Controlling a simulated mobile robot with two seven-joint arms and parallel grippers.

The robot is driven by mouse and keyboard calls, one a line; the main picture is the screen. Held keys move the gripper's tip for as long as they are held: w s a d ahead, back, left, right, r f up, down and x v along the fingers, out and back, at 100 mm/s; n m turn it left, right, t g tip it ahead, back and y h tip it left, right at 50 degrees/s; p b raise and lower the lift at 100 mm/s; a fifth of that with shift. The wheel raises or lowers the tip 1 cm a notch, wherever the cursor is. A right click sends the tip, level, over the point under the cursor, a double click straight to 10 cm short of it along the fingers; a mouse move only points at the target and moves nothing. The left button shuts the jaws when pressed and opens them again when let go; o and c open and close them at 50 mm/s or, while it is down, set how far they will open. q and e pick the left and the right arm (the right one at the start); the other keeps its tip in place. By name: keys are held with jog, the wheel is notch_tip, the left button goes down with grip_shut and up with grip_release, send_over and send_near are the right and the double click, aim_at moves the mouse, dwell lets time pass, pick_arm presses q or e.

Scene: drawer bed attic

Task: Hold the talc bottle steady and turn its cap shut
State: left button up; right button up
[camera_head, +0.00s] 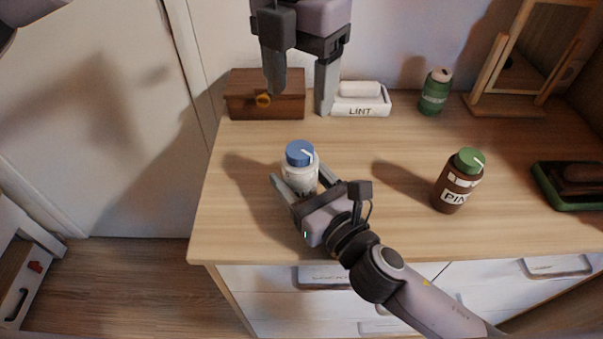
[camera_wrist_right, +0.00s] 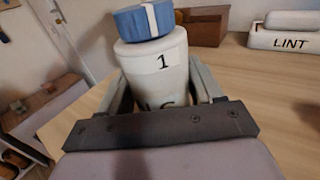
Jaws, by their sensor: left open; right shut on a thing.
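The talc bottle (camera_head: 301,174) is white with a blue cap (camera_head: 299,153) and stands upright on the dresser top. A white line marks the cap. In the right wrist view the bottle (camera_wrist_right: 157,72) carries a label with "1", and its lower part is hidden behind my gripper; its blue cap (camera_wrist_right: 145,20) sits on top. My right gripper (camera_head: 308,184) is shut on the bottle's body from the front. My left gripper (camera_head: 301,97) is open and empty, pointing down above and behind the bottle, its fingers apart from the cap.
A wooden box (camera_head: 282,96) and a white LINT holder (camera_head: 361,102) stand at the back. A green can (camera_head: 435,92), a mirror stand (camera_head: 516,103), a brown bottle with green cap (camera_head: 458,184) and a green tray (camera_head: 570,199) are to the right. The dresser's left edge is near.

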aim_at(313, 154)
pick_arm(q)
jog(key=m+g+h, duration=0.1)
jog(key=f+m+g+h, duration=0.2)
jog(key=m, duration=0.1)
jog(key=shift+s+d+f, duration=0.2)
jog(key=shift+s+d, duration=0.1)
jog(key=shift+d, duration=0.05)
jog(key=m+g+h, duration=0.1)
jog(key=f+m+g+h, duration=0.1)
jog(key=shift+a+m, duration=0.1)
jog(key=shift+m, duration=0.2)
jog(key=shift+w+a+f+m+g+h, duration=0.2)
jog(key=shift+f+m+g+h, duration=0.15)
jog(key=shift+m+h, duration=0.2)
jog(key=shift+w+a+f+m+g+h, duration=0.1)
jog(key=shift+a+f+m+g+h, duration=0.1)
jog(key=shift+m+g+h, duration=0.25)
jog(key=w+a+f+m+h, duration=0.4)
jog(key=a+f+m+h, duration=0.25)
jog(key=a+h, duration=0.3)
jog(key=x, duration=1.2)
jog(key=shift+s+d+f, duration=0.1)
jog(key=shift+d+f, duration=0.05)
jog(key=shift+d, duration=0.15)
